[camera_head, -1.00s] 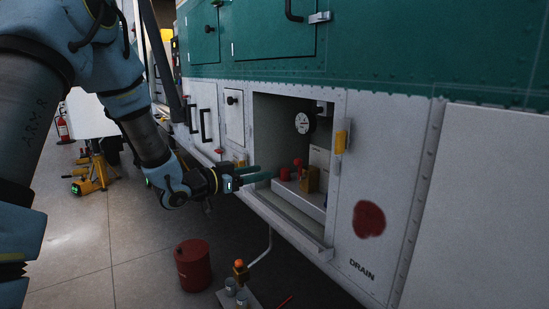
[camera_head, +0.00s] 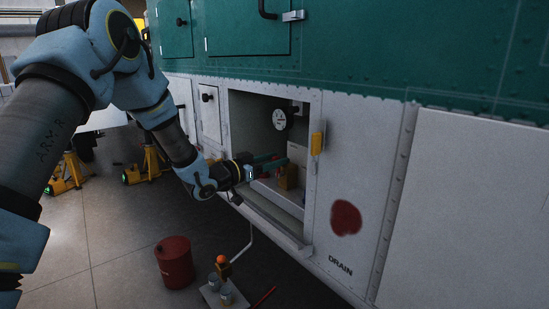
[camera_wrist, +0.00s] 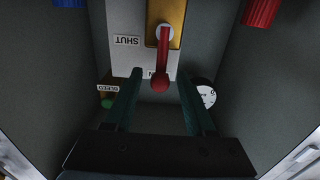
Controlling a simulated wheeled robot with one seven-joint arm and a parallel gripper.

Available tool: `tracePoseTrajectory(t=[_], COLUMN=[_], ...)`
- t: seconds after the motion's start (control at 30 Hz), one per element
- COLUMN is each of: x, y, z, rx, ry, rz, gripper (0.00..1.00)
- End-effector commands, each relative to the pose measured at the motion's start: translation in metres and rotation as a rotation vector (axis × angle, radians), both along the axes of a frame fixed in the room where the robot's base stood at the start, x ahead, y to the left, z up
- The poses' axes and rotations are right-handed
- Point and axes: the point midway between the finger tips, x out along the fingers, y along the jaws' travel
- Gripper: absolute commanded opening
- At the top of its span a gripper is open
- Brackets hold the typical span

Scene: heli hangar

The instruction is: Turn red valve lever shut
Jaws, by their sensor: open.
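The red valve lever (camera_wrist: 163,60) shows in the wrist view, with a pale round pivot on a brass body (camera_wrist: 179,20) and a red ball knob at its near end. My gripper (camera_wrist: 157,74) is open, with one teal finger on each side of the knob; I cannot tell whether either touches it. A SHUT label (camera_wrist: 127,41) is on the plate left of the lever. Another label beside the knob is mostly hidden. In the head view, my gripper (camera_head: 272,164) reaches into the bay beside the brass body (camera_head: 288,176); the lever is largely hidden there.
The open bay's frame (camera_head: 314,170) surrounds the gripper, with a lower ledge (camera_head: 265,226). A gauge (camera_wrist: 207,96), a green knob (camera_wrist: 106,103) by a BLEED label and a red knob (camera_wrist: 260,12) are near. A red drum (camera_head: 175,263) stands on the floor.

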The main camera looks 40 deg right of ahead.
Motion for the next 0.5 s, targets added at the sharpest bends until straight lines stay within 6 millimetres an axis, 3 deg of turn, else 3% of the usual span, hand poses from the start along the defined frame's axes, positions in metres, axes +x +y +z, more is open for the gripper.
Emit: tracePoseTrajectory(t=[0.27, 0.5], x=[0.0001, 0.0001], y=[-0.0013, -0.0011], z=[0.0, 0.0001], rx=[0.0, 0.0], ry=[0.0, 0.0], rz=[0.0, 0.0], gripper=[0.55, 0.28])
